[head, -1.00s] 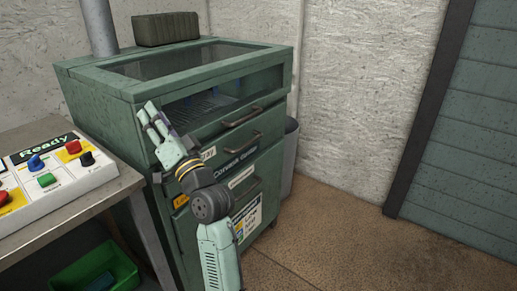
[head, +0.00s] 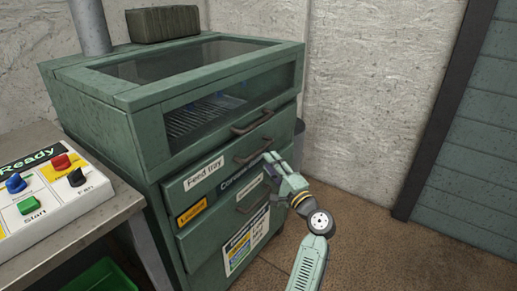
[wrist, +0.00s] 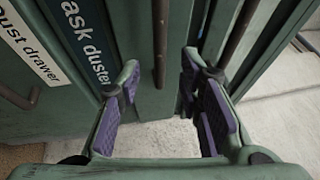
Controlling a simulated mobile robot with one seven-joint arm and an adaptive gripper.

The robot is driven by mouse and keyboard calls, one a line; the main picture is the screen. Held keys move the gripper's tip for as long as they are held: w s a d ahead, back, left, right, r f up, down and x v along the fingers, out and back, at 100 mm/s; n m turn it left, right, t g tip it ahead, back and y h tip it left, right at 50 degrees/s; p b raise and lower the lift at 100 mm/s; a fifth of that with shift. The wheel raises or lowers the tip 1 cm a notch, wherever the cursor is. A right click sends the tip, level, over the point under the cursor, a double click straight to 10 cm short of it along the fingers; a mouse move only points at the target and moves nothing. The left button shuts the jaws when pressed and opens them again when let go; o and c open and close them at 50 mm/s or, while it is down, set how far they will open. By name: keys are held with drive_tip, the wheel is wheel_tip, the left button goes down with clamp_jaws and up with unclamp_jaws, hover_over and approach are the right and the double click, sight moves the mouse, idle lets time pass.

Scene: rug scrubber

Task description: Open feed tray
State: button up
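The feed tray (head: 225,172) is a green drawer in the machine's front, with a white "Feed tray" label at its left. It looks shut. Its dark bar handle (head: 253,150) is right of the label. My gripper (head: 270,164) is in front of the drawer's right part, close to this handle. In the wrist view my gripper (wrist: 160,105) is open, its purple pads wide apart. A dark bar, apparently the feed tray handle (wrist: 160,40), shows between the fingers. I see no contact, and cannot tell the depth between the fingertips and the bar.
A windowed lid with another bar handle (head: 252,121) is above the tray. A dust drawer with its own handle (head: 250,196) is below. A control panel (head: 45,195) stands on a table at left. Brown floor (head: 350,232) is free at right.

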sight(260, 149)
drive_tip(key=p+x, duration=0.1)
drive_tip(key=x, duration=0.6)
drive_tip(key=shift+w+a, duration=0.1)
drive_tip(key=shift+w, duration=0.05)
drive_tip(key=shift+c, duration=0.4)
clamp_jaws()
